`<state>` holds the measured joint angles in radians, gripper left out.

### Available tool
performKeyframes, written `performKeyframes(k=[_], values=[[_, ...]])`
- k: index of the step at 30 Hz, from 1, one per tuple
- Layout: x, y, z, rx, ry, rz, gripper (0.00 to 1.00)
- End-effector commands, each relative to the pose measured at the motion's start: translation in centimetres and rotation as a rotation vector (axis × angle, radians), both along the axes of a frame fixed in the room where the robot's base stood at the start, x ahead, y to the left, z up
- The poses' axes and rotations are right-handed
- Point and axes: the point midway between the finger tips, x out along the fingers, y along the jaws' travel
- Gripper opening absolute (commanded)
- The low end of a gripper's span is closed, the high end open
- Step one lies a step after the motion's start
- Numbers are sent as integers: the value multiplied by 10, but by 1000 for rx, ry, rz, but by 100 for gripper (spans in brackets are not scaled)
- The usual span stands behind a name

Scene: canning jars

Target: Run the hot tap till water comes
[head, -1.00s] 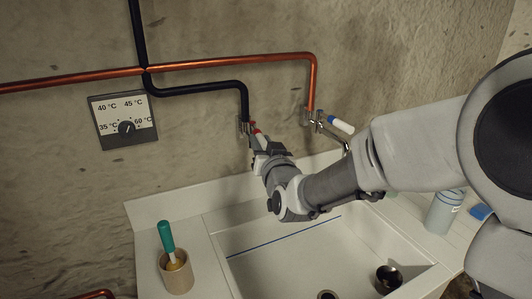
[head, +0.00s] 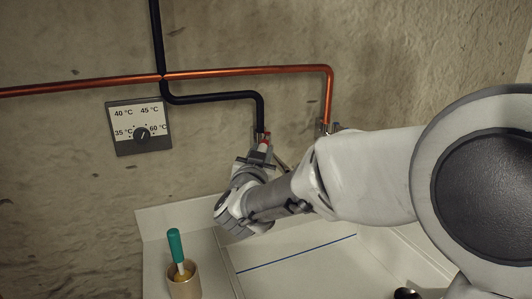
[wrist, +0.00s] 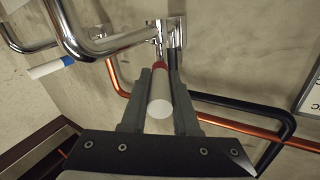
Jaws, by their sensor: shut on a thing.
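The hot tap's lever, white with a red band (head: 264,146), sits at the lower end of the black pipe on the wall. In the wrist view the white lever (wrist: 160,108) lies between the two fingers of my gripper (wrist: 160,76), with its red band toward the wall fitting. My gripper (head: 259,155) is shut on this lever, which points out from the wall and down-left in the head view. The chrome spout (wrist: 72,32) shows at upper left in the wrist view. I see no water running; the spout's outlet is not clear.
A second lever, white with a blue end (wrist: 48,68), is beside the spout. Copper pipe (head: 245,71) and black pipe (head: 215,98) run along the wall. A temperature dial (head: 140,128) hangs left. A cup with a green-handled brush (head: 184,280) stands by the sink (head: 290,270).

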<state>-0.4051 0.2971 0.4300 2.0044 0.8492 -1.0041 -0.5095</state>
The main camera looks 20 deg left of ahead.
Motion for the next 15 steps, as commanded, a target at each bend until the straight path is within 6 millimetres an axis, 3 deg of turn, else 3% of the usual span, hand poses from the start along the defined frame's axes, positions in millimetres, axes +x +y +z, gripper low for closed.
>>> performKeyframes(k=[12, 13, 15], values=[[0, 0, 2, 2, -5, -4, 0], [0, 0, 2, 2, -5, -4, 34], [0, 0, 2, 2, -5, -4, 47]])
